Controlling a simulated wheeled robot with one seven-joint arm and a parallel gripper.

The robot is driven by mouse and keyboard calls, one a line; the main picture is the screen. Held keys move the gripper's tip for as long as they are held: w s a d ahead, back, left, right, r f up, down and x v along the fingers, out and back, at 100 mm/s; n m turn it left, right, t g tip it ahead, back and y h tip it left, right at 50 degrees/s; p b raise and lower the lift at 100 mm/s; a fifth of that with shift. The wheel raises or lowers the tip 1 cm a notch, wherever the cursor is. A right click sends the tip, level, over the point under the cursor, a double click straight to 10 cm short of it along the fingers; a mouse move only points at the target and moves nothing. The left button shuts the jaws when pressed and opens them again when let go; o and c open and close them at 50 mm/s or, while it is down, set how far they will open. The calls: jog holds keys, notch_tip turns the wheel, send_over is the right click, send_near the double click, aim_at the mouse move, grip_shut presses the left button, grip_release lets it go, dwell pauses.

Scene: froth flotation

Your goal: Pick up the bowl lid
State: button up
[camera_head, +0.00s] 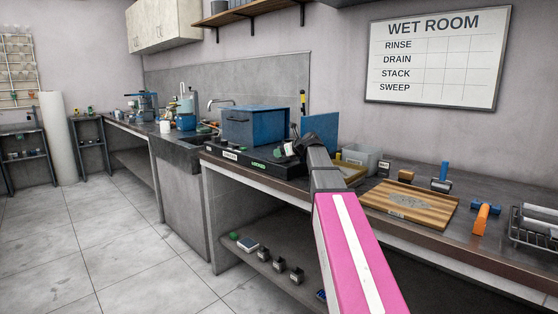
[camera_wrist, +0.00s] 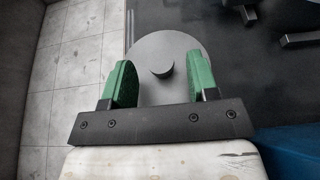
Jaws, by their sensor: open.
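The bowl lid (camera_wrist: 150,50) shows in the wrist view as a round grey disc with a short dark knob (camera_wrist: 162,66) at its middle. It lies at the edge of a dark surface, close to the pale floor tiles on the left. My gripper (camera_wrist: 161,70) is open, its two green fingers spread on either side of the knob and apart from it. In the head view my gripper (camera_head: 284,150) is over the front of the bench, by the blue box. The lid cannot be made out there, and no bowl is clearly seen.
The blue box (camera_head: 255,127) stands just behind my gripper on a black base (camera_head: 240,158). An upright blue panel (camera_head: 320,133) is close on the right. A wooden board (camera_head: 410,204) and an orange tool (camera_head: 482,218) lie further right. Open floor (camera_head: 120,230) is at the left.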

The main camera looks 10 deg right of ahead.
jog(key=shift+w+a+f, duration=0.2)
jog(key=shift+w+a, duration=0.05)
jog(key=shift+w, duration=0.1)
grip_shut()
jog(key=shift+r, duration=0.1)
